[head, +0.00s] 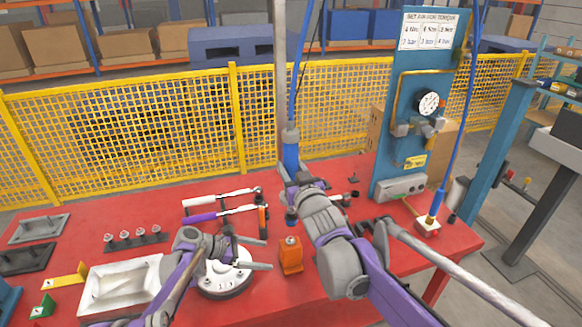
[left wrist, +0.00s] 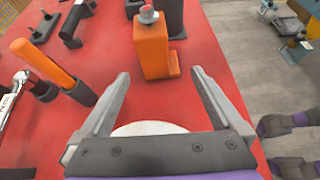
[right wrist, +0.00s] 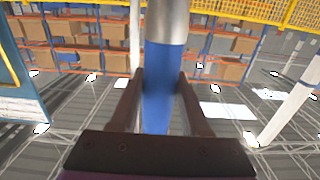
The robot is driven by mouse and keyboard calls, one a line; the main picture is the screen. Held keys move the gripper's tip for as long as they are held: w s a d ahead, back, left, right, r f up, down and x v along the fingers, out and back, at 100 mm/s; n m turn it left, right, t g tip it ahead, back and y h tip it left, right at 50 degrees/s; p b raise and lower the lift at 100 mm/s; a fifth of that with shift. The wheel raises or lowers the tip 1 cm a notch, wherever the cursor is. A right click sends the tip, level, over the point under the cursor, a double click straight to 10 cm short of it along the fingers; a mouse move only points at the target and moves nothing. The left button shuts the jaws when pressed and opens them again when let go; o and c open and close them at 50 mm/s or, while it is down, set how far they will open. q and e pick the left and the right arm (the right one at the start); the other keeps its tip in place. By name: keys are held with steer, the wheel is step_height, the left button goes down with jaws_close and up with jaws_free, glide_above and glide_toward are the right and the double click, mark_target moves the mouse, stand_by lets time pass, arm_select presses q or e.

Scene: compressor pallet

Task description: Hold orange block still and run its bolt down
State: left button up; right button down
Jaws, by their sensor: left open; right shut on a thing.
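The orange block (head: 291,258) stands upright on the red table, with a grey bolt (head: 291,240) on its top. In the left wrist view the block (left wrist: 152,48) stands just beyond my open fingers, with the bolt (left wrist: 148,14) showing. My left gripper (head: 264,254) is open and empty, to the left of the block and apart from it. My right gripper (head: 292,178) is shut on the blue hanging driver (head: 291,152), above and behind the block. The driver (right wrist: 158,85) is between the fingers in the right wrist view; its lower tip is hidden there.
A round grey-white plate (head: 222,284) lies close under my left gripper. A white tray (head: 122,286) and torque wrenches (head: 222,214) lie to the left and behind. A teal gauge panel (head: 418,105) stands at the right. A yellow mesh fence (head: 140,125) runs behind the table.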

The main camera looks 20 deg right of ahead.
mark_target(282, 258)
arm_select(q)
steer(key=x, duration=0.6)
steer(key=shift+d, duration=0.2)
arm_select(e)
steer(key=shift+f, duration=0.1)
arm_select(q)
steer(key=shift+b+x, duration=0.6)
steer(key=shift+x, duration=0.4)
arm_select(e)
steer(key=shift+s+f, duration=0.1)
steer(key=shift+f, duration=0.75)
arm_select(q)
steer(key=shift+d+f, duration=0.35)
steer(key=shift+d, duration=0.05)
arm_select(e)
steer(key=shift+s+f, duration=0.15)
steer(key=shift+f, duration=0.15)
arm_select(q)
steer(key=shift+d+f+b, duration=0.1)
steer(key=shift+d+b, duration=0.2)
steer(key=shift+b, duration=0.05)
arm_select(e)
steer(key=shift+f, duration=0.15)
arm_select(q)
jaws_close()
